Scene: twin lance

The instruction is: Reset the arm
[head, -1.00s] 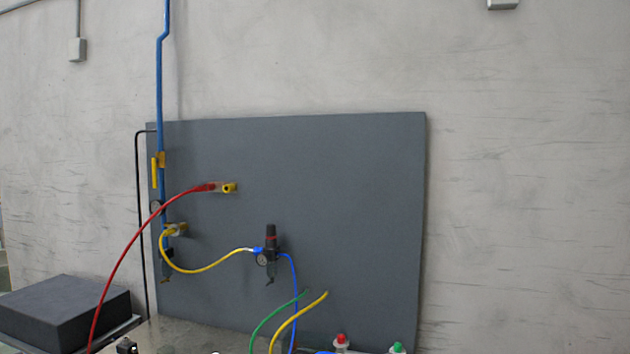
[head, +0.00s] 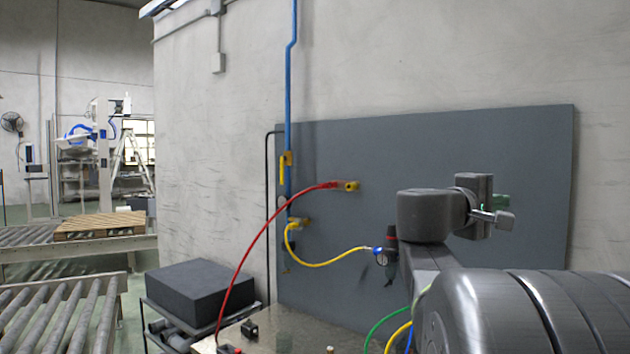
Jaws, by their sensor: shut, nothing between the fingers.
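My arm fills the lower right of the head view. Its wrist sits in front of the grey panel (head: 340,220). My gripper (head: 504,220) is small at the end of the wrist, points to the right and is shut with nothing in it. It is partly hidden by the wrist block, and I cannot tell how far it is from the panel. A green part (head: 500,200) shows just behind it.
A red hose (head: 262,238) runs to a fitting on the panel. A yellow hose (head: 330,262) leads to a regulator (head: 390,240), partly covered by my arm. A blue pipe (head: 288,100) is left. A dark block (head: 200,287) and roller conveyors (head: 60,315) stand further left.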

